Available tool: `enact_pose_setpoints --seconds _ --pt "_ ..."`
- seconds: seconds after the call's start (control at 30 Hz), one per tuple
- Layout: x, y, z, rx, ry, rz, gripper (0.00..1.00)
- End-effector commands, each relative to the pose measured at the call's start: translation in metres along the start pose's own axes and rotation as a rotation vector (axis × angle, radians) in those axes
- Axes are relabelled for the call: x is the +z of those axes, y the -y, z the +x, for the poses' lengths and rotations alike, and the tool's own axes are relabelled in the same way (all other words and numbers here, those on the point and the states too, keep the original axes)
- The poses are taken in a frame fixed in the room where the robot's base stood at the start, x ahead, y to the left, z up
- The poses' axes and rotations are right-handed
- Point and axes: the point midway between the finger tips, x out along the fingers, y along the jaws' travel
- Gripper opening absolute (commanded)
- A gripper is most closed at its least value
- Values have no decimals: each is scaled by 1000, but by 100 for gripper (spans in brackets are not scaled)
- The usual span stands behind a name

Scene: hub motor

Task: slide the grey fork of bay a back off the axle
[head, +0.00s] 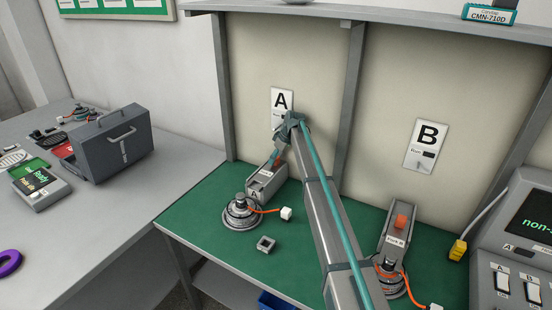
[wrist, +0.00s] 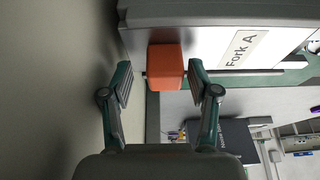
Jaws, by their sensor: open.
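The grey fork of bay A (head: 266,182) lies on the green bench below the A sign, its front end at the round hub motor (head: 241,212). The head view does not clearly show how far it sits on the axle. In the wrist view the fork's pale side (wrist: 190,38) carries a "Fork A" label, and its orange block (wrist: 165,67) stands out towards me. My gripper (wrist: 160,83) is open, with one finger on each side of the block and a visible gap at both. In the head view my gripper (head: 275,157) is at the fork's rear end, partly covering it.
Bay B's fork (head: 397,228) with an orange block stands right of my arm. A grey divider (head: 349,90) separates the bays. A white connector (head: 286,213) on an orange cable and a small grey square part (head: 266,244) lie near the hub motor.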

Motion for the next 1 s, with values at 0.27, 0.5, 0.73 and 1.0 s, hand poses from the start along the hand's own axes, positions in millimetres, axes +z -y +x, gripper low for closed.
enact_pose_setpoints --seconds 0.27,0.5,0.73,1.0 --pt "0 0 -39 2 -2 0 60" --pt "1 0 -84 3 -1 1 60" --pt "0 -1 -112 2 -1 1 60" --pt "0 -1 -119 2 -1 0 60"
